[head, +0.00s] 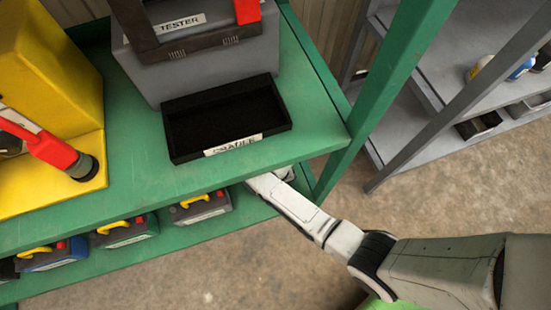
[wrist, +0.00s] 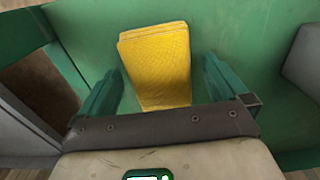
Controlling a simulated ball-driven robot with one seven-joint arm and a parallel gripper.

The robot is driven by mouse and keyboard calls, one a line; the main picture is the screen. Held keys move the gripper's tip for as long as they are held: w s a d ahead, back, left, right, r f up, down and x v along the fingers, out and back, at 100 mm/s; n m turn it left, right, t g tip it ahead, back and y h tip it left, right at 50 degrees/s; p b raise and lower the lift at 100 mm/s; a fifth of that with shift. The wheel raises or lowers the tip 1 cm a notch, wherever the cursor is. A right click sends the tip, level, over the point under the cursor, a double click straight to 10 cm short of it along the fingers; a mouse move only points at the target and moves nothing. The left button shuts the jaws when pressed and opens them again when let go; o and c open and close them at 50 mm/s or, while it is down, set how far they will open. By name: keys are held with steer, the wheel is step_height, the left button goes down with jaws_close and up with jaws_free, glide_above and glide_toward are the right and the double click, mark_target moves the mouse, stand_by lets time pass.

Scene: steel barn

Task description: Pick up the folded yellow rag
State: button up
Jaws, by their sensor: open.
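The folded yellow rag (wrist: 156,50) shows in the wrist view, lying on a green surface. It is upright in the picture, between the two green fingers of my gripper (wrist: 162,70). The fingers are spread wide, with a gap on each side of the rag, and none visibly touches it. The rag's near end is partly hidden behind the gripper's dark crossbar. In the head view my arm reaches in under the upper green shelf, which hides my gripper and the rag.
The upper green shelf (head: 105,195) bears a black tray (head: 228,118), a grey tester box (head: 215,62) and a yellow case (head: 45,75). Several batteries with yellow handles (head: 200,207) stand on the lower shelf.

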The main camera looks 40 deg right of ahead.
steer(key=shift+c, duration=0.4)
steer(key=c, duration=1.1)
steer(key=shift+r+p, duration=0.35)
steer(key=shift+r, duration=0.25)
step_height(320, 180, up, 3)
steer(key=shift+f+p, duration=0.2)
steer(key=shift+p, duration=0.5)
steer(key=s+a+r+p, duration=0.1)
steer(key=s+r+p, duration=0.1)
steer(key=s+r, duration=0.1)
steer(key=s+a+r+p, duration=0.2)
steer(key=s+r, duration=0.1)
steer(key=s, duration=0.3)
steer(key=s+a+r+p, duration=0.1)
steer(key=s+r+p, duration=0.1)
steer(key=s+r, duration=0.1)
steer(key=shift+s+a+r+p, duration=0.1)
steer(key=shift+s+r+p, duration=0.1)
steer(key=shift+s, duration=0.15)
steer(key=shift+s+a+r+p, duration=0.1)
steer(key=shift+s+p, duration=0.1)
steer(key=shift+s, duration=0.15)
